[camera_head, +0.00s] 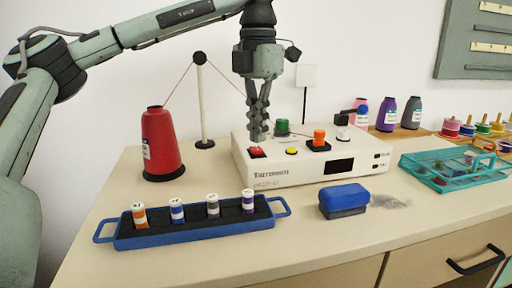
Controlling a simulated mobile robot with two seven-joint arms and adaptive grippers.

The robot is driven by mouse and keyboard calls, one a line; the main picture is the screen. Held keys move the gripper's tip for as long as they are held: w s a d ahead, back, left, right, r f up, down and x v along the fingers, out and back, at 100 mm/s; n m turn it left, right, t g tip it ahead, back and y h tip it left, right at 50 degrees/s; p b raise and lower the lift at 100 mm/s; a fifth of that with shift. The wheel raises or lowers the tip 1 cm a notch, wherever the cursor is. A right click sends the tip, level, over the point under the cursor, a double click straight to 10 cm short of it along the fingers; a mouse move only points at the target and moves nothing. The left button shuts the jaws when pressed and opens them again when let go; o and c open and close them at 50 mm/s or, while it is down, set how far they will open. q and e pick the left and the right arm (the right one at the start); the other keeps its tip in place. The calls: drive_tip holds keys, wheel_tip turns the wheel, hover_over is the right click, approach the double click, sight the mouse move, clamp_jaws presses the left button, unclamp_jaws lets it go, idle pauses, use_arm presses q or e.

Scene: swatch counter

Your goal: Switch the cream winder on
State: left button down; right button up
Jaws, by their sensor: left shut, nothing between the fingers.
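The cream winder (300,175) sits on the counter in the middle of the view. On its top are a red rocker switch (257,153) at the front left, a yellow button (292,151), an orange spool or knob (319,136) and a green one (282,127). Its dark display (339,166) shows nothing I can read. My left gripper (257,138) points straight down, shut and empty, with its tips just above or at the red switch. I cannot tell whether they touch. The fingers hide part of the area behind the switch. My right gripper is out of view.
A red thread cone (162,150) and a thin post (203,105) stand left of the winder. In front lie a blue tray (190,236) with several small spools and a blue block (344,197). A teal basket (455,180) is at right.

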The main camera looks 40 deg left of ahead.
sight(257, 150)
use_arm(q)
drive_tip(key=shift+f+b, duration=0.75)
drive_tip(key=shift+f, duration=0.35)
idle(0.7)
drive_tip(key=shift+r+p, duration=2.75)
drive_tip(key=shift+r, duration=0.8)
